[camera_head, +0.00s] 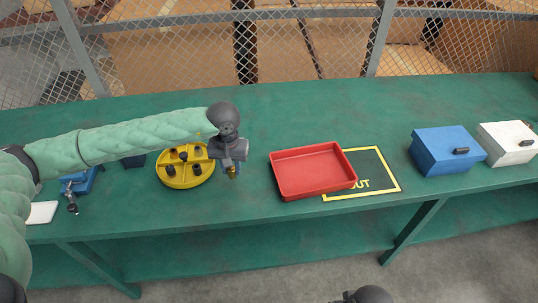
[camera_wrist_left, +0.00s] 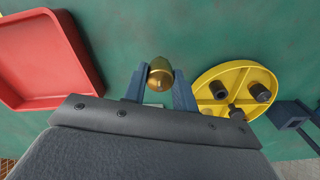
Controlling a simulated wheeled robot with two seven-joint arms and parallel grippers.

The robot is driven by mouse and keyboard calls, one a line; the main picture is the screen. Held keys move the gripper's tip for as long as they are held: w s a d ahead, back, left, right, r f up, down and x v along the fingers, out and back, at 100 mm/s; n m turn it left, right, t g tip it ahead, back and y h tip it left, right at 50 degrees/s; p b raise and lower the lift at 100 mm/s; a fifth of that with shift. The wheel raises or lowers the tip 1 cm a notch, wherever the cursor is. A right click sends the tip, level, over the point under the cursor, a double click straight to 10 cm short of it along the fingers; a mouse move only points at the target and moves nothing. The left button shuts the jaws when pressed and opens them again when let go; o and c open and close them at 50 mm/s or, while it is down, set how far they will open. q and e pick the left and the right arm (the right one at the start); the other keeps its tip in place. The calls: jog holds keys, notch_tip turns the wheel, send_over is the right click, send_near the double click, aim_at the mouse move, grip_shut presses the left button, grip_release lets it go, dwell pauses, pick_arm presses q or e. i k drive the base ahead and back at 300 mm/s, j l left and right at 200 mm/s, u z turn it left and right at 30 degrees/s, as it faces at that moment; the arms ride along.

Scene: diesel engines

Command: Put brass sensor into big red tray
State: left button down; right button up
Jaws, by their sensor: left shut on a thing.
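My left gripper (camera_head: 233,172) is shut on the brass sensor (camera_head: 232,173) and holds it over the green table, between the yellow round tray and the big red tray. In the left wrist view, the brass sensor (camera_wrist_left: 160,76) sits between the two blue fingers of the left gripper (camera_wrist_left: 160,88). The big red tray (camera_head: 337,188) lies on the table to the right of the gripper and is empty. It also shows at the left of the left wrist view (camera_wrist_left: 88,50). Only a dark rounded part at the bottom edge may belong to my right arm; its gripper is not seen.
A yellow round tray (camera_head: 187,182) with several dark parts stands left of the gripper. A yellow-framed OUT mark (camera_head: 385,180) lies partly under the red tray. A blue box (camera_head: 445,150) and a white box (camera_head: 507,143) stand at the right. Table behind the trays is clear.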

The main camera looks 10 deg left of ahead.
aim_at(295, 176)
jog(key=z, duration=0.35)
jog(key=j+z, duration=0.15)
jog(key=z, duration=0.6)
jog(key=k+j, duration=0.1)
jog(key=j, duration=0.25)
jog(key=k+j, duration=0.1)
jog(key=j, duration=0.25)
jog(key=k+j+z, duration=0.1)
jog(key=j, duration=0.2)
